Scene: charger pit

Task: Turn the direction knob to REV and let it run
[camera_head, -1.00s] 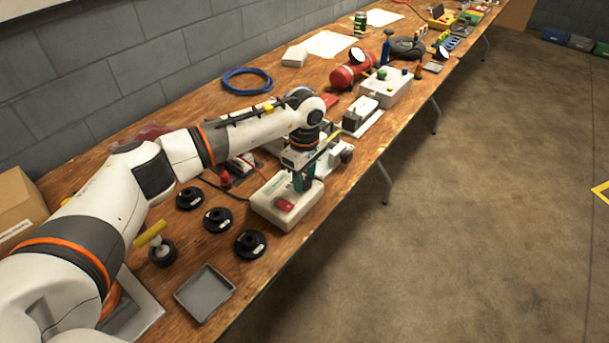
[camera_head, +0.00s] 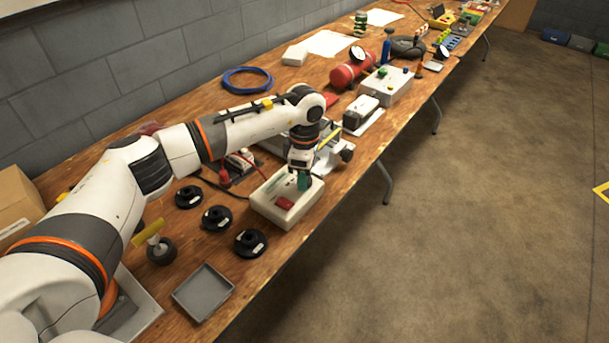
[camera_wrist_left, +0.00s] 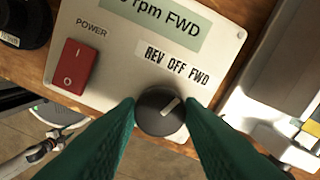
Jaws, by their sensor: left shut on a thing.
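The control box (camera_head: 272,212) is a pale box on the bench with a red power rocker switch (camera_wrist_left: 74,66) and a green display (camera_wrist_left: 160,22) whose visible part reads "rpm FWD". A label (camera_wrist_left: 177,65) reads "REV OFF FWD". Below it is the dark round direction knob (camera_wrist_left: 158,118); its white pointer line slants up and right, toward the FWD side. My left gripper (camera_head: 303,184) is over the box, and its teal fingers (camera_wrist_left: 160,125) are shut on the knob, one each side. The fingers hide the knob in the head view. My right gripper is not in view.
Several black round pieces (camera_head: 217,218) and a grey tray (camera_head: 203,293) lie left of the box. A machine with a grey cylinder (camera_head: 347,156) stands close behind it. The bench's front edge is near the box's right side.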

